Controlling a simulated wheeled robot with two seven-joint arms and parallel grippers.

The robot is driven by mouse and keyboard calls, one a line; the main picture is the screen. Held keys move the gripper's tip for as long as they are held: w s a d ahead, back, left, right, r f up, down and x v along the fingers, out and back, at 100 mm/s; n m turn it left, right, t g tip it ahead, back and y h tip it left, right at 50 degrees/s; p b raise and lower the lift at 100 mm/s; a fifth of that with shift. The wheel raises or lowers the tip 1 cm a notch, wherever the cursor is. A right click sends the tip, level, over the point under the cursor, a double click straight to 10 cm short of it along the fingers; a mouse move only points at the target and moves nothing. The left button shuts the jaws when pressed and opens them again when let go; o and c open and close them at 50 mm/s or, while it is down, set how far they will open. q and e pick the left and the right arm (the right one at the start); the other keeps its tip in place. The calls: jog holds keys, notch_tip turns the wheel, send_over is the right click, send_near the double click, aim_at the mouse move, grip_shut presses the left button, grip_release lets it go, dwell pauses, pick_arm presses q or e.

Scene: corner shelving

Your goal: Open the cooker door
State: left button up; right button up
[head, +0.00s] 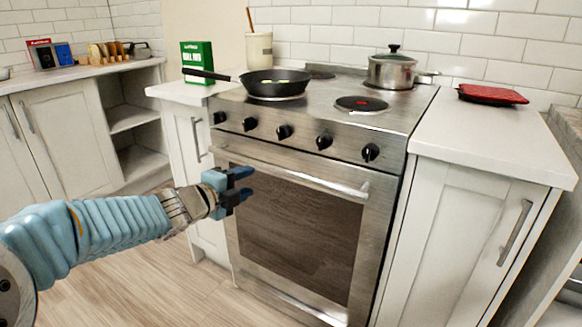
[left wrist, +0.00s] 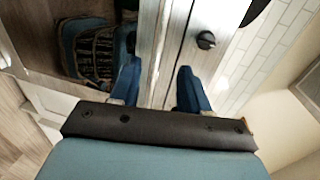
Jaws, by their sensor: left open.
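The steel cooker (head: 300,150) stands in the middle of the head view, its door (head: 300,215) shut. A horizontal bar handle (head: 320,182) runs along the door's top, below the knobs. My left gripper (head: 244,183) is open and empty, in front of the door near the handle's left part. In the left wrist view, the handle (left wrist: 149,50) runs up the picture between the two blue fingertips of my left gripper (left wrist: 157,72). I cannot tell whether the fingers reach around it. The dark door glass (left wrist: 85,50) reflects the gripper. My right gripper is not in view.
A black frying pan (head: 275,83) and a steel pot (head: 392,70) sit on the hob, the pan's handle pointing left. White cabinets flank the cooker, with a red item (head: 492,94) on the right counter (head: 490,135). The wooden floor (head: 130,275) is clear at lower left.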

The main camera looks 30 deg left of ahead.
aim_at(274, 171)
pick_arm(q)
jog(key=b+x, duration=0.1)
jog(key=x, duration=1.2)
jog(key=shift+w+f, duration=0.15)
jog(key=shift+w, duration=0.15)
grip_shut()
